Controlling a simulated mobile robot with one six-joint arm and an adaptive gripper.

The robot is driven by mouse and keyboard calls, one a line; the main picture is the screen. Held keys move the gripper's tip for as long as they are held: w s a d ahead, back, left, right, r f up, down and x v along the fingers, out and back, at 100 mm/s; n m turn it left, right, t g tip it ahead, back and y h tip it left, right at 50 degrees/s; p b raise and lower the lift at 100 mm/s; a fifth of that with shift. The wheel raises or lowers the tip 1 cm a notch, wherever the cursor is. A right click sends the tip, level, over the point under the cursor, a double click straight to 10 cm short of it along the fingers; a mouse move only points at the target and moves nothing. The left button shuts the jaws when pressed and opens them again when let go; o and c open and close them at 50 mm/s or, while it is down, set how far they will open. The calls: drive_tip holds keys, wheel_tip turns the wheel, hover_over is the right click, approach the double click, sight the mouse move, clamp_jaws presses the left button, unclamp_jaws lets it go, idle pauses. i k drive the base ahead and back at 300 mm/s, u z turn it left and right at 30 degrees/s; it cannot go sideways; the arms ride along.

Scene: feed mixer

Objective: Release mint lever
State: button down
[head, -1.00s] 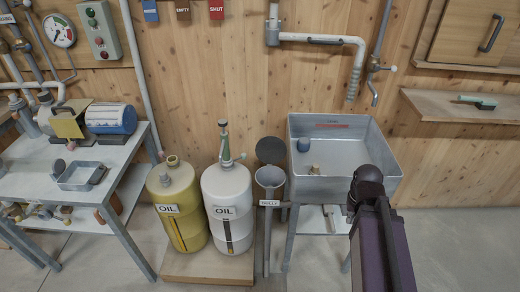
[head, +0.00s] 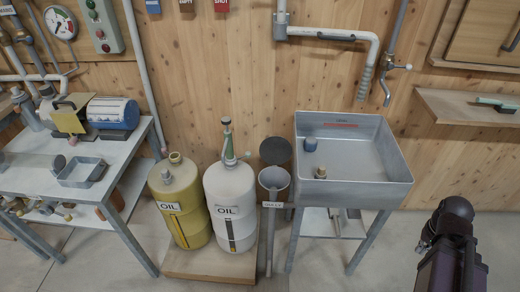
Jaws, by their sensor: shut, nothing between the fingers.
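A mint-green lever (head: 229,147) shows on the pump on top of the white oil drum (head: 231,188). It stands nearly upright along the pump's stem, below the dark pump head (head: 226,122). At this size I cannot tell whether a catch holds it. Part of my own dark purple arm shows at the bottom right, well apart from the drum and lever. My gripper's fingers are not in view.
A yellow oil drum (head: 176,194) stands left of the white one on a low wooden platform (head: 207,265). A funnel (head: 274,178) and metal sink (head: 355,194) are to the right. A metal table (head: 117,175) is at left. Floor is clear in front of the sink.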

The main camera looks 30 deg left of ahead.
sight(248, 155)
drive_tip(key=z, duration=0.1)
drive_tip(key=k, duration=1.1)
drive_tip(key=u, duration=1.7)
drive_tip(key=i, duration=0.95)
drive_tip(key=z, duration=0.15)
